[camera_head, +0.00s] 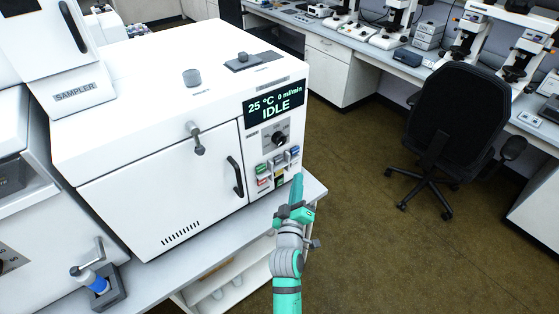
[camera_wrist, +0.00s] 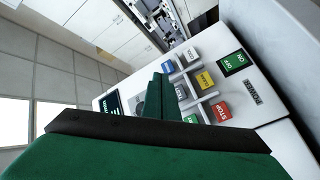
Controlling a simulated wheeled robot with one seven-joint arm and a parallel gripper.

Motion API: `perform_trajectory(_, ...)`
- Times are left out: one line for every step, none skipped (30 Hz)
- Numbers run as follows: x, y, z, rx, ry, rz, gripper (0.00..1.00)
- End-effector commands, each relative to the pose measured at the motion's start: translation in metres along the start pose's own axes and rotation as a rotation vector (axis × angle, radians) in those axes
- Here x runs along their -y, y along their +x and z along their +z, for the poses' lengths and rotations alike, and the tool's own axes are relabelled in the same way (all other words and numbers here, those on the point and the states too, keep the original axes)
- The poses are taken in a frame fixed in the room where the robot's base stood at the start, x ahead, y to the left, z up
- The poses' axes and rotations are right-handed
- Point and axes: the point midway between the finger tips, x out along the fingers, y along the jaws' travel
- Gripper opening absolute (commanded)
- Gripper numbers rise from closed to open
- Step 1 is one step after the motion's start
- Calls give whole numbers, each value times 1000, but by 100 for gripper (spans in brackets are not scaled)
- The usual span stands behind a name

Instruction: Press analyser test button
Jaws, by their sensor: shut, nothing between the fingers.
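The white analyser (camera_head: 130,205) stands on a bench; its display (camera_head: 275,104) reads 25 °C, 0 ml/min, IDLE. Its front button panel has small coloured buttons. In the wrist view there are a blue button (camera_wrist: 168,67), a white button (camera_wrist: 190,54), a yellow button (camera_wrist: 205,79), a red STOP button (camera_wrist: 222,111) and a green button (camera_wrist: 190,118). I cannot surely read which one is the test button. My gripper (camera_head: 297,188) is shut and empty, in front of and below the panel's lower right. In the wrist view its green fingers hide part of the panel.
A black knob (camera_head: 279,139) sits above the buttons, and a door handle (camera_head: 235,176) to their left. A green ON/OFF switch (camera_wrist: 235,63) is beside the buttons. An office chair (camera_head: 460,115) stands at right, with open floor between it and the bench.

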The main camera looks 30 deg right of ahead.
Motion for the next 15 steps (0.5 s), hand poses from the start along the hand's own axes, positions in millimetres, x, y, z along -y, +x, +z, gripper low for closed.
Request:
perform_trajectory(3,6,-4,-2,1,0,0)
perform_trajectory(5,8,-6,-2,0,0,0)
perform_trajectory(8,12,-9,-2,1,0,0)
perform_trajectory(10,14,-11,-2,0,0,0)
perform_trajectory(12,17,-13,-2,0,0,0)
perform_trajectory(14,21,-15,-2,0,0,0)
perform_trajectory(16,23,-17,-2,0,0,0)
perform_trajectory(18,25,-19,-2,0,0,0)
perform_trajectory(20,29,-22,-2,0,0,0)
perform_trajectory(22,31,-23,-2,0,0,0)
perform_trajectory(23,33,-24,-2,0,0,0)
perform_trajectory(26,35,-26,-1,1,-1,0)
perform_trajectory(27,37,-27,-1,0,-1,0)
perform_trajectory(29,38,-29,-2,0,-1,0)
perform_trajectory(30,40,-31,-3,1,-1,0)
